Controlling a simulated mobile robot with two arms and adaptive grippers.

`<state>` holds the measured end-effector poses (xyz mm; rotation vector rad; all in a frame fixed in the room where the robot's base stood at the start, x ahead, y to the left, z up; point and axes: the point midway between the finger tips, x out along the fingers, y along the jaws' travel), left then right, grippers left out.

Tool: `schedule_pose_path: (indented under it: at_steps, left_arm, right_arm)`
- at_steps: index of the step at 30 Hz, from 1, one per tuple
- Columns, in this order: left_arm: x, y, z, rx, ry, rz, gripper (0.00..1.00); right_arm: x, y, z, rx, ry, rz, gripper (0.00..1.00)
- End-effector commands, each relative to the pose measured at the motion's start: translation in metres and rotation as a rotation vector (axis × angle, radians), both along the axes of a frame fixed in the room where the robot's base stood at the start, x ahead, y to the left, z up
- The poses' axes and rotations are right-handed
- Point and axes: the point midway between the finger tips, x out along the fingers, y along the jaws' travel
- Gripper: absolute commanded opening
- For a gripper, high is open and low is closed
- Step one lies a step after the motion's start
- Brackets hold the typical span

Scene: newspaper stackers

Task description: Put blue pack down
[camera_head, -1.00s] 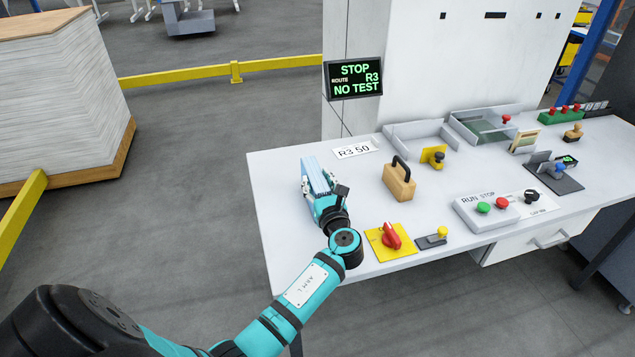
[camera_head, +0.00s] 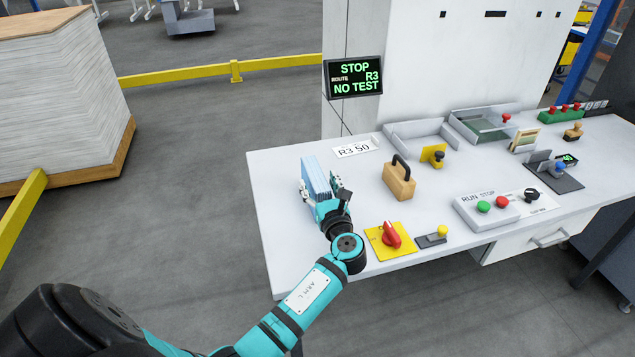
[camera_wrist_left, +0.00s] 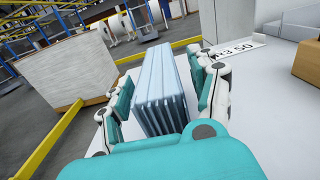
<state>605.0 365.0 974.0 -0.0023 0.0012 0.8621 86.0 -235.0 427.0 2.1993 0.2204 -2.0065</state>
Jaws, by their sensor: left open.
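The blue pack (camera_head: 316,177) stands upright near the left end of the white table (camera_head: 283,204). In the left wrist view the pack (camera_wrist_left: 160,92) shows as several light-blue layers side by side. My left gripper (camera_head: 325,190) is open around it, one finger on each side. In the left wrist view a gap shows between the pack and the right finger, and the left finger is close to the pack's other side. The pack's underside is hidden, but it appears to rest on the table. My right gripper is not in view.
A white card marked R3 50 (camera_head: 357,149) lies behind the pack. A wooden block with a black handle (camera_head: 399,182) stands to the right. A red rotary switch on a yellow plate (camera_head: 391,237) is near the front edge. The table's left edge is close.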

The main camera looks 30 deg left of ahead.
Motion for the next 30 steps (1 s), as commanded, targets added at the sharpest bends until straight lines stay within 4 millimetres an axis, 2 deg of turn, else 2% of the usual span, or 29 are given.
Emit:
schedule_pose_path:
  at_steps: [9,15,30]
  left_arm:
    - [-0.045,-0.052,-0.002,-0.004,0.0,0.0,0.61]
    - [-0.063,-0.073,-0.001,-0.002,-0.001,0.001,0.61]
    - [-0.069,-0.079,0.0,-0.001,-0.001,0.001,0.61]
  right_arm:
    - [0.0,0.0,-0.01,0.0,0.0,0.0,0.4]
    - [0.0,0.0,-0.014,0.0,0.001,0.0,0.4]
    - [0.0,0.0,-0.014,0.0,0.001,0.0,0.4]
